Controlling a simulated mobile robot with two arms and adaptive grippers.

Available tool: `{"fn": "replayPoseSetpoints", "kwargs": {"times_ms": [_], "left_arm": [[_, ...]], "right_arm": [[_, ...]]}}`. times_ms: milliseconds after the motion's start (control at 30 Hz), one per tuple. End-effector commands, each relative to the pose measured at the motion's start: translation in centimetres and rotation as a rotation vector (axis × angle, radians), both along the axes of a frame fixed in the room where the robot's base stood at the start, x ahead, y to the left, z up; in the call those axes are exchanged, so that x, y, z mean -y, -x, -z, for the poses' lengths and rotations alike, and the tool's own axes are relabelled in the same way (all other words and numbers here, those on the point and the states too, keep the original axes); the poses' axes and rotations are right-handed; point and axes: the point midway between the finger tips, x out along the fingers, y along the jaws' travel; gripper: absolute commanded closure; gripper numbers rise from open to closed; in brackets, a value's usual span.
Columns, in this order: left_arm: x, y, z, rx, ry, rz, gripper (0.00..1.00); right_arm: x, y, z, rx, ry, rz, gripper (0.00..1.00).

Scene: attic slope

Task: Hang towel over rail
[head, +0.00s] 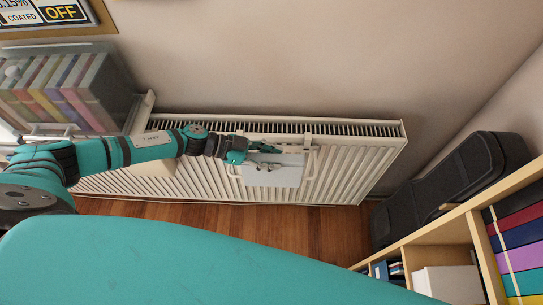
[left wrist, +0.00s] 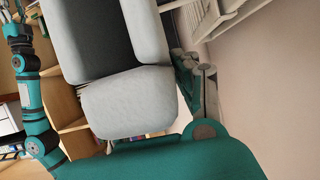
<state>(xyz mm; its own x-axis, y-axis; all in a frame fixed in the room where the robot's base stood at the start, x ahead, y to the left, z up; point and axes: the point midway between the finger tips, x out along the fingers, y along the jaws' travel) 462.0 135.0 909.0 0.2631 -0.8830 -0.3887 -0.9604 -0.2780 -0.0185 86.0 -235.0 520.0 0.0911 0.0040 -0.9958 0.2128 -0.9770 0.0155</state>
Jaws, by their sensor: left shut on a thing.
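The light grey-blue towel (head: 274,173) shows in the head view as a flat panel in front of the white radiator. My left gripper (head: 264,149) is shut on it at its upper edge. The rail (head: 313,148) is a thin white bar with brackets at the radiator's upper front, close beside the gripper and partly hidden by it. I cannot tell whether the towel lies over the bar or only in front of it. In the left wrist view pale grey cloth-like panels (left wrist: 130,103) fill the middle, with a dark area between them. My right gripper cannot be made out.
The ribbed radiator (head: 350,170) runs along the wall. A black case (head: 440,190) leans at the right, behind a wooden bookshelf (head: 440,232). A clear box of coloured files (head: 75,85) stands at the left. Bare wood floor (head: 325,232) lies below the radiator.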

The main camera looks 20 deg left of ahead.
Motion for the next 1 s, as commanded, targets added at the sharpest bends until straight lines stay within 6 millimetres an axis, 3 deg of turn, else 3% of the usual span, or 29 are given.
{"fn": "replayPoseSetpoints", "kwargs": {"times_ms": [1000], "left_arm": [[0.0,0.0,2.6,-0.001,0.000,0.000,1.00]], "right_arm": [[0.0,0.0,1.9,0.000,0.000,0.000,0.60]]}}
